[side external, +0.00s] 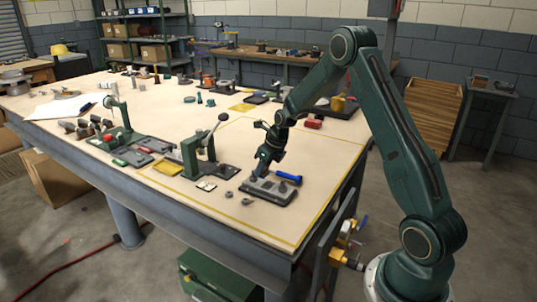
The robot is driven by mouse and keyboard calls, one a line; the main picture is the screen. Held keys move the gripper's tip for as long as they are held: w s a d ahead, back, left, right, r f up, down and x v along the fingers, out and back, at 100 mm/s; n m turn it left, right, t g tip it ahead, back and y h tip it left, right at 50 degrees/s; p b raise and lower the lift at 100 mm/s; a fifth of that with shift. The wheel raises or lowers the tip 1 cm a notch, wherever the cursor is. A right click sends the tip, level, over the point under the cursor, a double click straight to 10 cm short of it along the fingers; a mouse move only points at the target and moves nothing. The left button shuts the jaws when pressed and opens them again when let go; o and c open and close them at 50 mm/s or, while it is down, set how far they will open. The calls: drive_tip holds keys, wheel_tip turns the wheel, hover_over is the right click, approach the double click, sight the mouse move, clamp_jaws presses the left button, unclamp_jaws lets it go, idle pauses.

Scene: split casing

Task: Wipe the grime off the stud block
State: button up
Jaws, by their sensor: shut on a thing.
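A dark grey block or plate (273,193), which I take to be the stud block, lies near the front right part of the bench. Its studs and any grime are too small to make out. My gripper (260,172) points down over the block's back left part, very close to its top. It is shut on a small greyish thing, mostly hidden by the fingers. I cannot tell what it is or whether it touches the block.
A blue-handled tool (288,177) lies at the block's back right edge. Small grey pieces (247,201) lie just left of it. A green press (200,155) stands further left. A red item (314,124) lies behind. The bench top (310,215) is bare to the right.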

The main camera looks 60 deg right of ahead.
sight(267, 174)
wheel_tip(267, 174, down, 5)
drive_tip(key=shift+f, duration=0.1)
drive_tip(key=shift+d+f, duration=0.15)
drive_tip(key=shift+d, duration=0.1)
drive_tip(key=shift+d+f, duration=0.15)
drive_tip(key=shift+d, duration=0.65)
drive_tip(key=shift+c, duration=0.3)
drive_tip(key=shift+d, duration=2.25)
drive_tip(key=shift+a, duration=3.4)
drive_tip(key=shift+d+r, duration=0.1)
drive_tip(key=shift+r, duration=4.05)
drive_tip(key=shift+s+a+f, duration=0.1)
drive_tip(key=shift+s+a, duration=0.2)
